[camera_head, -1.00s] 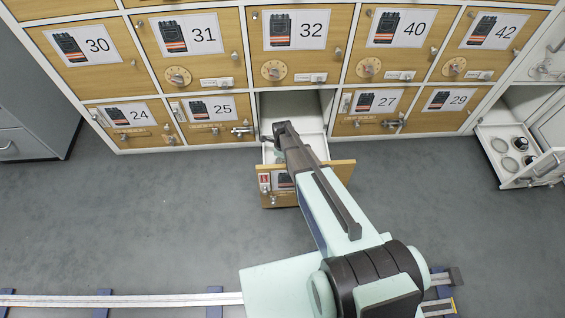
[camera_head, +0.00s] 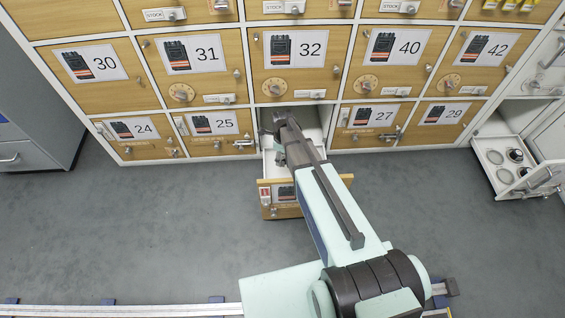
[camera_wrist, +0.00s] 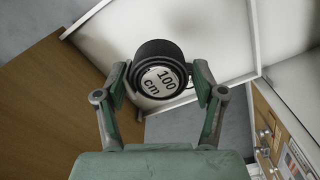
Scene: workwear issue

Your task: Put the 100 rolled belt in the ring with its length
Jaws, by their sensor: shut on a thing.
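The rolled belt (camera_wrist: 158,50) is a black coil with a white "100 cm" label facing the wrist camera. My gripper (camera_wrist: 160,80) is shut on it, one finger on each side. In the head view my arm's end is over the open drawer (camera_head: 286,211) below locker 32, and the belt cannot be made out there. Several round places show in the white tray (camera_head: 488,181) of the pulled-out drawer at far right. One holder ring (camera_head: 495,157) looks empty, and a dark roll (camera_head: 516,155) sits in another. Their length markings are too small to read.
A wooden panel (camera_wrist: 50,100) lies close on the left in the wrist view, with a white wall (camera_wrist: 185,30) beyond the belt. Closed lockers (camera_head: 215,123) flank the open drawer. The grey floor (camera_head: 130,220) between the drawer and the rail (camera_head: 120,310) is clear.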

